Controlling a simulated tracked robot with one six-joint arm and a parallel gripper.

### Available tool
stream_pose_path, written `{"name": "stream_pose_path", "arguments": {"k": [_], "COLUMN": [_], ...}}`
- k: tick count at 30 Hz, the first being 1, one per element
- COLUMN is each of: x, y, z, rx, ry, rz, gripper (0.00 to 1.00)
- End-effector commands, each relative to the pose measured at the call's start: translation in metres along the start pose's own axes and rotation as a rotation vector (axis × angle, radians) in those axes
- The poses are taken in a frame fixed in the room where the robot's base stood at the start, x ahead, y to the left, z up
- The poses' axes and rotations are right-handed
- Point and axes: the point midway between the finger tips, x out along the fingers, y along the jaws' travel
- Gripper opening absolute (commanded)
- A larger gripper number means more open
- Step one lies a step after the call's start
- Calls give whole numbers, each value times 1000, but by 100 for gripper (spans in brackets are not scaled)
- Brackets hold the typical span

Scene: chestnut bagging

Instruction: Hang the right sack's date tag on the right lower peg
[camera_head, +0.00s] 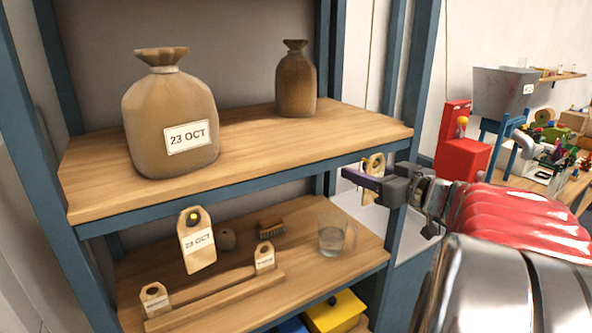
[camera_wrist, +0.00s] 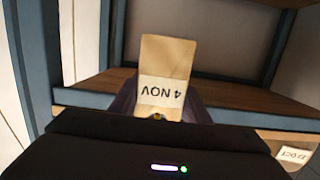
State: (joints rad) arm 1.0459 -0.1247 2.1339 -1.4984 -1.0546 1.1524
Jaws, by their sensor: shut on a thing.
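My gripper (camera_head: 358,177) is at the right front of the shelf, shut on a pale wooden tag (camera_head: 374,164). In the wrist view the tag (camera_wrist: 166,62) stands up from the jaws and reads "4 NOV" upside down. Its lower end is hidden by my gripper. The right sack (camera_head: 296,82) is small, dark brown and stands at the back of the upper shelf. The larger left sack (camera_head: 170,125) carries a "23 OCT" label. Another "23 OCT" tag (camera_head: 197,242) hangs at the left below the upper shelf's edge. I cannot make out the right lower peg.
The upper shelf's front edge (camera_head: 250,190) and a blue post (camera_head: 400,110) are close to my gripper. The lower shelf holds a glass (camera_head: 332,236), a brush (camera_head: 269,226) and a wooden rack (camera_head: 215,298) with small tags. A red box (camera_head: 460,150) stands behind at the right.

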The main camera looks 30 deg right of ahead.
Motion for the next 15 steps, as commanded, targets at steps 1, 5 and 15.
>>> {"name": "stream_pose_path", "arguments": {"k": [1,5,15], "x": [2,5,13], "y": [0,-1,-1], "z": [0,0,2], "rx": [0,0,0], "ry": [0,0,0], "rz": [-1,-2,-2], "gripper": [27,27,27]}}
